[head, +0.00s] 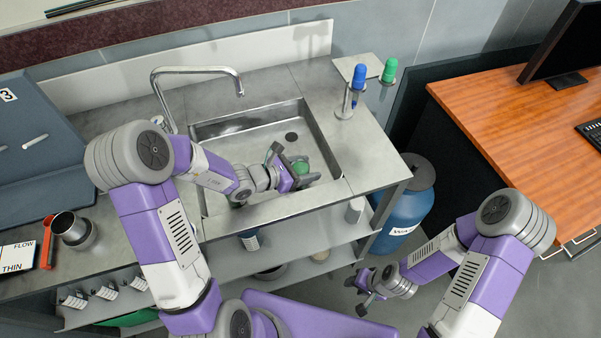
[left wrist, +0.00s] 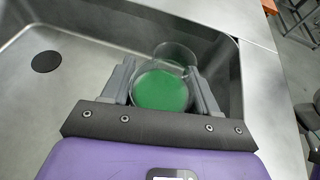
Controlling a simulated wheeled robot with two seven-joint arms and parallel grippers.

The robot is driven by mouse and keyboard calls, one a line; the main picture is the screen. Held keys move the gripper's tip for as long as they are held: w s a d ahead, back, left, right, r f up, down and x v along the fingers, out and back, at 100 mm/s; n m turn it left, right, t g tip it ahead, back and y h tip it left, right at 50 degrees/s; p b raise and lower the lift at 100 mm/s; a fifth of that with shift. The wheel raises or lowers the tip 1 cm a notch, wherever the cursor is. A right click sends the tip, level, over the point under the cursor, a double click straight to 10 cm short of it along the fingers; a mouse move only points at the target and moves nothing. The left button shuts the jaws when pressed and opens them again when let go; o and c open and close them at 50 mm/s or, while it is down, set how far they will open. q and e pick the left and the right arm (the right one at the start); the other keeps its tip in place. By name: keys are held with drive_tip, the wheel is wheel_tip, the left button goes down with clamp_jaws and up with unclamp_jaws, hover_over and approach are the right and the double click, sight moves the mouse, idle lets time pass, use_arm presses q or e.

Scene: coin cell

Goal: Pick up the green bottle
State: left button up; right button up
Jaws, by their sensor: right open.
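The green bottle (head: 301,167) is in the sink at the far right part of the basin, partly hidden by my left gripper. In the left wrist view it shows as a round green body (left wrist: 160,90) with a clear round rim behind it. My left gripper (head: 290,168) reaches down into the sink. In the left wrist view its two fingers (left wrist: 164,88) stand on either side of the green bottle and appear to press against it. My right gripper (head: 365,291) is open and empty, low in front of the shelves.
The sink (head: 225,127) has metal walls around my left gripper, and a curved faucet (head: 197,70) stands behind it. Blue (head: 358,77) and green (head: 389,70) fittings rise at the counter's back right. A blue drum (head: 405,212) stands beside the counter. A wooden desk (head: 500,115) is at right.

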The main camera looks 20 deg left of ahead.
use_arm(q)
drive_tip(key=c, duration=0.6)
drive_tip(key=shift+r, duration=0.25)
